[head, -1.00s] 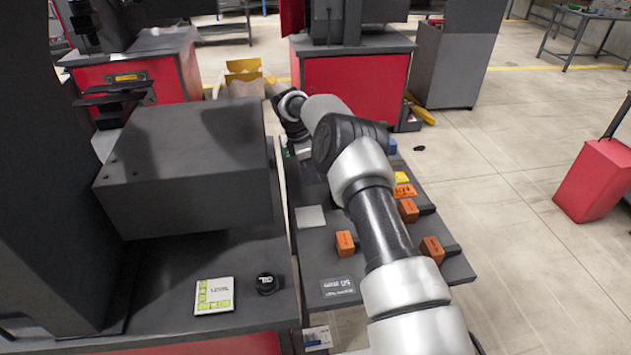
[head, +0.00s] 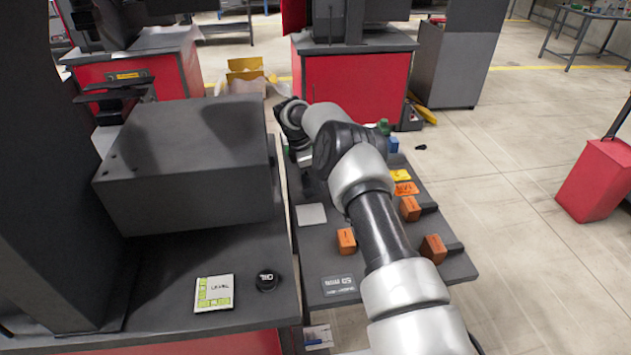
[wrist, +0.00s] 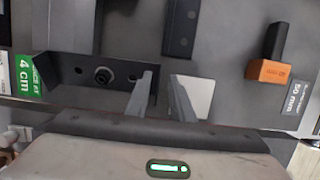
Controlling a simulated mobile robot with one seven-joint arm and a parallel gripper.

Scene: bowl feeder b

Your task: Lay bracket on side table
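In the wrist view, a dark plate-like part with round holes and a raised round centre (wrist: 102,75), which looks like the bracket, lies left of my gripper (wrist: 161,76). A dark grey table (head: 318,258) lies under the arm.
On the table are a pale square plate (head: 311,214), orange blocks (head: 346,240) with dark ends, a yellow piece (head: 400,175) and a grey label plate (head: 338,286). A dark bar with holes (wrist: 181,28) is ahead of the gripper. A large dark machine housing (head: 185,170) stands left.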

